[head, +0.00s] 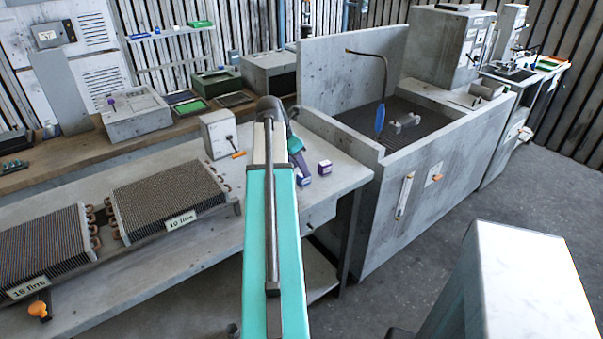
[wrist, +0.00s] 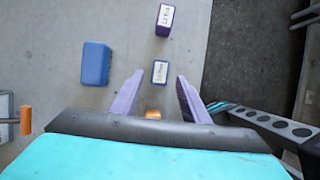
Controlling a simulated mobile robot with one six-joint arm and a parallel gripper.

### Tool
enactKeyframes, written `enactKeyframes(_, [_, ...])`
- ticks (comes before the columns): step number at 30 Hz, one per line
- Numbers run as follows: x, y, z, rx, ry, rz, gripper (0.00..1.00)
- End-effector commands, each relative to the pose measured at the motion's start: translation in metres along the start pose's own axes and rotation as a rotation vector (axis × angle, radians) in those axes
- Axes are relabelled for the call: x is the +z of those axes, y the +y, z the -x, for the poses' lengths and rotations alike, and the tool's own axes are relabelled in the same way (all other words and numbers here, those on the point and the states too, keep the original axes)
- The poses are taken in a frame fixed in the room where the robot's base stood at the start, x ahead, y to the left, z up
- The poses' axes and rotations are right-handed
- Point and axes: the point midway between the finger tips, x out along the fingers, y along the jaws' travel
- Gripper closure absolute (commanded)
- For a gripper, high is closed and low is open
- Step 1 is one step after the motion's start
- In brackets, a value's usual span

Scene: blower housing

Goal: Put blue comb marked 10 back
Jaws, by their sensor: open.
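My gripper (wrist: 159,76) is open, with its two lilac fingers pointing over the grey bench. A small dark-blue block with a white label (wrist: 159,72) shows between the fingertips; its print is too small to read, and I cannot tell how far below the fingers it lies. A plain blue block (wrist: 97,65) lies to the left, with no label visible. A purple block with a white label (wrist: 165,20) lies farther off. In the head view my gripper (head: 297,152) is over the bench's right end, close to a purple block (head: 325,167). I cannot tell which block is marked 10.
An orange piece (wrist: 153,114) shows between the finger bases. A grey box with an orange lever (head: 219,134) stands left of my gripper. Finned coils labelled 10 (head: 168,200) and 16 (head: 42,248) lie on the bench (head: 345,178). A walled grey basin (head: 385,195) stands to the right.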

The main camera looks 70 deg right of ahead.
Motion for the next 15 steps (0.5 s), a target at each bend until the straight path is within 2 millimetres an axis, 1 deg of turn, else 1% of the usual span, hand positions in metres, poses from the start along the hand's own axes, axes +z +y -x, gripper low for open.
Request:
enactKeyframes(3, [0.000, 0.001, 0.015, 0.001, -0.001, 0.000, 0.58])
enactKeyframes(9, [0.000, 0.001, 0.038, 0.001, -0.001, 0.000, 0.58])
enactKeyframes(15, [0.000, 0.000, 0.054, 0.001, -0.001, 0.000, 0.58])
